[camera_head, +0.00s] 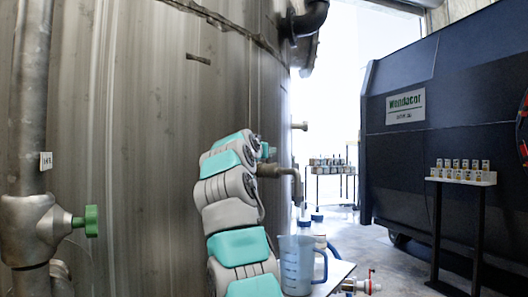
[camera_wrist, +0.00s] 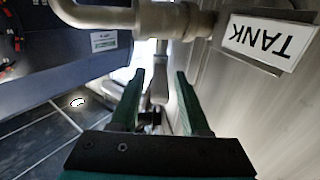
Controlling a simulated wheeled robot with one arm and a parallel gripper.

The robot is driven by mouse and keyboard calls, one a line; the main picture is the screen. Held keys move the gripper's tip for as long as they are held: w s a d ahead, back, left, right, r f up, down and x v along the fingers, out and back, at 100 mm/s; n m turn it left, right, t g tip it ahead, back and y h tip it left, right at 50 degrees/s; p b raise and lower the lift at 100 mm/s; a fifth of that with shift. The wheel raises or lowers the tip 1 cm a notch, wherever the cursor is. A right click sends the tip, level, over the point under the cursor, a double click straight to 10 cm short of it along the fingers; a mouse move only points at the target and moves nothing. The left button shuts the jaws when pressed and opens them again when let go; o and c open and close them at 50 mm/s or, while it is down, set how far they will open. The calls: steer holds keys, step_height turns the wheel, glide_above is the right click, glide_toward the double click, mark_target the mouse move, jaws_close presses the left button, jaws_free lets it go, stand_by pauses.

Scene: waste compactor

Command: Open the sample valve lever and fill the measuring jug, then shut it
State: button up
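The measuring jug (camera_head: 297,265), translucent blue with a handle on its right, stands upright on a small white shelf. A bent spout (camera_head: 296,183) from the tank pipe points down above it. In the wrist view, the metal pipe and valve body (camera_wrist: 172,20) cross the top. A grey lever (camera_wrist: 159,85) extends from the valve between the two green fingers of my gripper (camera_wrist: 160,74). The fingers are apart, with visible gaps beside the lever. In the head view my arm hides the valve and most of my gripper. The jug's fill level is unclear.
A bottle with a blue cap (camera_head: 317,226) stands behind the jug. A red-handled small valve (camera_head: 368,284) is by the shelf's right edge. The large tank wall (camera_head: 130,110) is close on the left, with a green-knobbed valve (camera_head: 88,221). A TANK label (camera_wrist: 270,41) sits beside the pipe.

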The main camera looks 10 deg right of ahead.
jaws_close()
stand_by(1.2)
